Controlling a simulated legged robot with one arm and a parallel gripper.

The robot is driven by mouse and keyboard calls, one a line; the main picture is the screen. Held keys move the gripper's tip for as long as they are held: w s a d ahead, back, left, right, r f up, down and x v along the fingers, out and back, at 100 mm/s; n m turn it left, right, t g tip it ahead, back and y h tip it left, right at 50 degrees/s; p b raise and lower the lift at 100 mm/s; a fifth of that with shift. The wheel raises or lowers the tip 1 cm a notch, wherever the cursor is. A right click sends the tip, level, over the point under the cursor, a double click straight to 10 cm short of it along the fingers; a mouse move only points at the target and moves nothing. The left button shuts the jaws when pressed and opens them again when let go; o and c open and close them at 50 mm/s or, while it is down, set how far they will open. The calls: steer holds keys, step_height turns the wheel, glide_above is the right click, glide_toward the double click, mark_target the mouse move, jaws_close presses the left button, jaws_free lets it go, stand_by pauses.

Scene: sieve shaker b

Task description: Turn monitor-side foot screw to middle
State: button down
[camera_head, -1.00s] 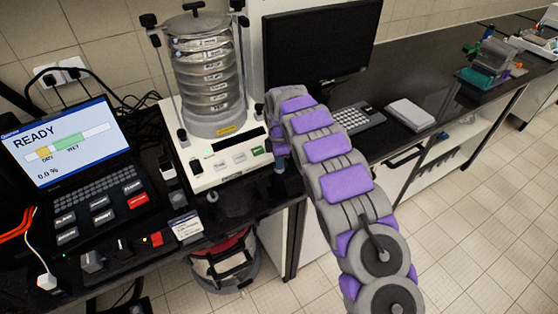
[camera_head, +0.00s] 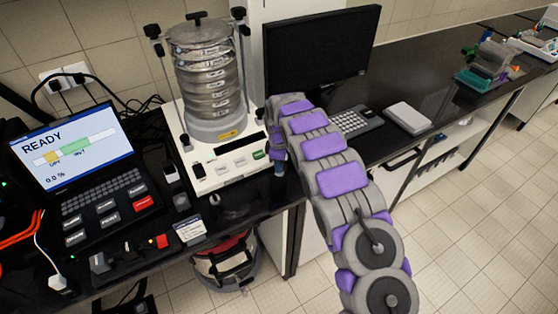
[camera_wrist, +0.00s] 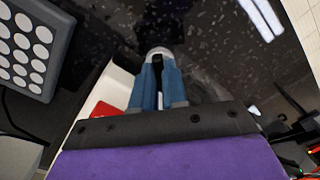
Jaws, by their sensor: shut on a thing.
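The sieve shaker's cream base (camera_head: 205,182) stands on the black bench with its stack of metal sieves (camera_head: 205,85) on top. My gripper (camera_head: 279,168) is low beside the base's front right corner, on the monitor side. In the wrist view its blue fingers (camera_wrist: 159,80) are close together around a small pale grey rounded part (camera_wrist: 158,51), which looks like the foot screw. Most of that part is hidden between the fingers. In the head view my gripper and arm hide it, and its turn angle cannot be read.
The monitor (camera_head: 322,55) and keyboard (camera_head: 357,120) are right of the shaker. A laptop (camera_head: 75,150) showing READY, a yellow and green bar and 0.0 % is at left. A small label card (camera_head: 190,230) is near the bench's front edge.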

steer(key=m+p, duration=0.2)
steer(key=m, duration=0.2)
steer(key=shift+r+m, duration=0.15)
steer(key=shift+m, duration=0.15)
steer(key=shift+w+m+p, duration=0.15)
steer(key=shift+m+p, duration=0.65)
steer(key=shift+m, duration=1.7)
steer(key=c, duration=1.4)
jaws_free()
steer(key=shift+a, duration=0.1)
steer(key=shift+c, duration=0.2)
step_height(320, 180, up, 17)
steer(key=p, duration=0.1)
